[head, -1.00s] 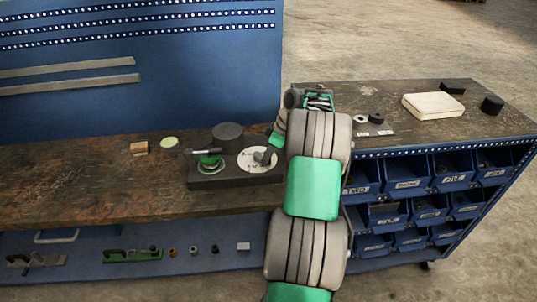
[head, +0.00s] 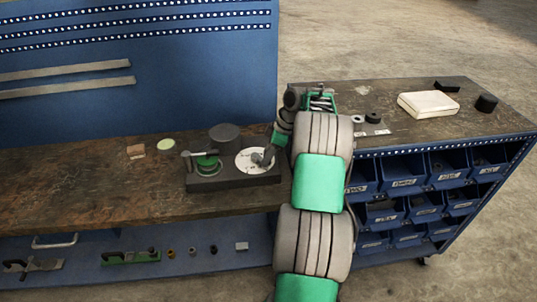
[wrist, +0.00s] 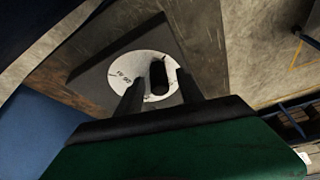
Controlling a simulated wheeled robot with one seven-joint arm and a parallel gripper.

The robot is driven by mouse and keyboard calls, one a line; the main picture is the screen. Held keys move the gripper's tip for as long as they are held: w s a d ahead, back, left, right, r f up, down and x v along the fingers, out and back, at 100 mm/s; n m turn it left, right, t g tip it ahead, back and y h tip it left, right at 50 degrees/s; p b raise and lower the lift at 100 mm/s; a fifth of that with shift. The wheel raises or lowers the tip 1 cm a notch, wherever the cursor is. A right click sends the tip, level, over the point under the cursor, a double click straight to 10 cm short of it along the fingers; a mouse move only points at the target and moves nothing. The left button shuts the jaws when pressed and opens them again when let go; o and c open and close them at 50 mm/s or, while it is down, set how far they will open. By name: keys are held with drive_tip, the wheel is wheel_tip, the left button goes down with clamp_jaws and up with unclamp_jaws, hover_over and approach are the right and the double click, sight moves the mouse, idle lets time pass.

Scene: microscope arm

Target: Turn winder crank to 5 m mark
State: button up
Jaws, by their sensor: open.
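The winder is a dark box (head: 215,184) on the bench, with a green round part (head: 207,164) under a lever at its left. A white marked dial (head: 247,166) is at its right and also shows in the wrist view (wrist: 125,68). A dark upright handle (wrist: 158,77) stands over the dial, between my fingers in the wrist view. My gripper (head: 264,157) is over the dial's right side, and its fingers (wrist: 158,95) are apart. Whether either finger touches the handle I cannot tell. The dial's marks are too small to read surely.
A dark round cylinder (head: 224,134) stands behind the winder. A pale green disc (head: 166,145) and a small brown block (head: 136,151) lie to its left. Blue bins (head: 408,180) fill the right bench's front.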

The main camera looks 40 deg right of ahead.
drive_tip(key=p+v, duration=0.1)
drive_tip(key=v, duration=0.6)
drive_tip(key=shift+r, duration=0.4)
drive_tip(key=shift+s, duration=0.1)
drive_tip(key=shift+c, duration=0.4)
